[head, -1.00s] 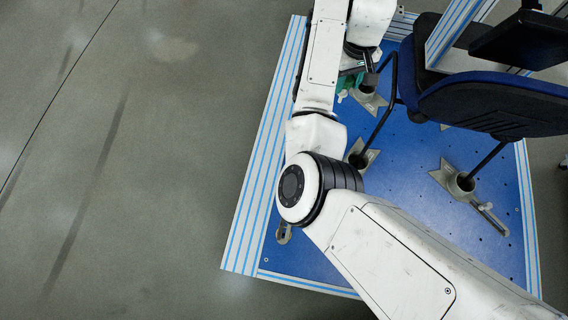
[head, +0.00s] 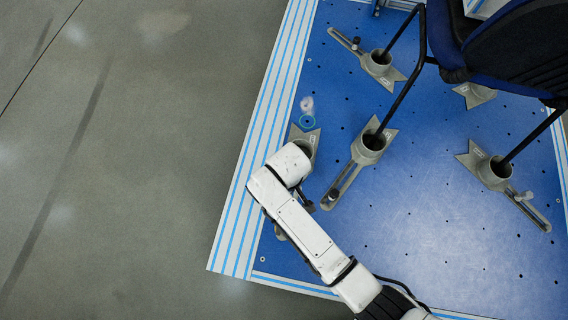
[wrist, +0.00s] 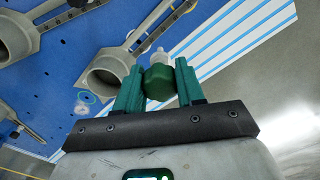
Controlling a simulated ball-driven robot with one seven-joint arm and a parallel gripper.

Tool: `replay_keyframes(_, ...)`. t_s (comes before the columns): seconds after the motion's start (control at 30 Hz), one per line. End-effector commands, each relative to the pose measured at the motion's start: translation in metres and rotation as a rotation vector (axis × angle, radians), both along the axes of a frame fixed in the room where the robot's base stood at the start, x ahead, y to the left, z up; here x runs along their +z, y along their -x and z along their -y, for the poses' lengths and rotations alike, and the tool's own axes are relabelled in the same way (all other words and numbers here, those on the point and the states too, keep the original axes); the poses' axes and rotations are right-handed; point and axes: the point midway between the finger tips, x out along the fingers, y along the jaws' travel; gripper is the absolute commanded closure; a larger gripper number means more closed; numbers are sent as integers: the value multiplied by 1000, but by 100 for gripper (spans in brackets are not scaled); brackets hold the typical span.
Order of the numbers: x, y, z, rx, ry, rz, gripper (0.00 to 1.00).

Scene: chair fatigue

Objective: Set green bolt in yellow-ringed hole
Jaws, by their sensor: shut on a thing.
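In the wrist view my gripper (wrist: 158,80) is shut on the green bolt (wrist: 158,84). The bolt's green head sits between the two green fingers, and its pale tip sticks out beyond them. In the head view my gripper and the bolt are hidden by my arm. A small blue-green ring (head: 307,121) lies on the blue plate (head: 430,215), just above my arm in the head view. It also shows in the wrist view (wrist: 86,97), left of the gripper and apart from the bolt.
Grey clamps with round cups (head: 368,145) stand on the plate, some holding chair legs. One empty cup (wrist: 104,74) is close beside my left finger. A small whitish blurred thing (head: 306,104) is by the ring. The dark chair (head: 515,50) fills the upper right.

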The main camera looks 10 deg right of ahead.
Motion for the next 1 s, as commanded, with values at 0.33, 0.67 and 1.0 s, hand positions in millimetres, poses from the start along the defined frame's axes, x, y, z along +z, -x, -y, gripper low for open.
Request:
replay_keyframes(0.33, -70, 73, -20, 45, -1, 2, 89)
replay_keyframes(0.67, -72, 78, -21, 47, 0, 3, 89)
replay_keyframes(1.0, -80, 79, -19, 51, 4, -2, 89)
